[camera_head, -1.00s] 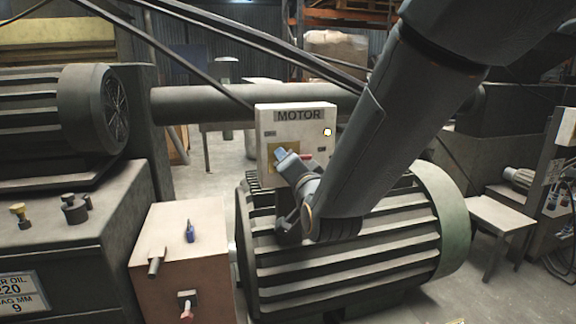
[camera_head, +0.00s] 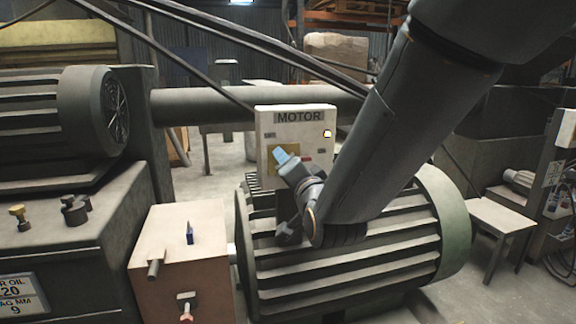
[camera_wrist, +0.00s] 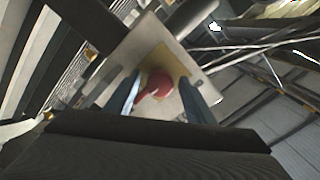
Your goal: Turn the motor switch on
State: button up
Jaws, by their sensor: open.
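The light MOTOR box (camera_head: 268,126) stands above the ribbed motor in the head view. In the wrist view, the red switch (camera_wrist: 158,84) sits on the box's yellow plate (camera_wrist: 176,57). My gripper (camera_wrist: 160,82) is open, with one bluish finger on each side of the red switch. I cannot tell whether the fingers touch it. In the head view, my gripper (camera_head: 282,156) is in front of the box's lower left part and hides most of the switch. A pale yellow lamp (camera_head: 327,134) shows at the box's upper right.
The ribbed green-grey motor (camera_head: 400,240) lies below my arm. A thick horizontal pipe (camera_head: 205,105) runs behind the MOTOR box. A small table (camera_head: 500,217) stands at the right.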

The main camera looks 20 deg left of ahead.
jog(key=v, duration=0.6)
jog(key=shift+s+d+b, duration=0.2)
jog(key=shift+b, duration=0.1)
jog(key=d+f+n+g+h+p, duration=0.1)
jog(key=d+f+g+h, duration=0.2)
jog(key=d+f, duration=0.45)
jog(key=d+f+n+g+h+p, duration=0.1)
jog(key=d+f+g+h+p, duration=0.3)
jog(key=d, duration=0.6)
jog(key=s+d+f+n+g+h, duration=0.1)
jog(key=s+d+g, duration=0.3)
jog(key=s+d, duration=0.4)
jog(key=s+d+f+n+g+h, duration=0.1)
jog(key=s+d+f+g, duration=0.3)
jog(key=s+d, duration=0.4)
jog(key=s, duration=0.3)
jog(key=shift+d, duration=0.3)
jog(key=shift+f, duration=0.1)
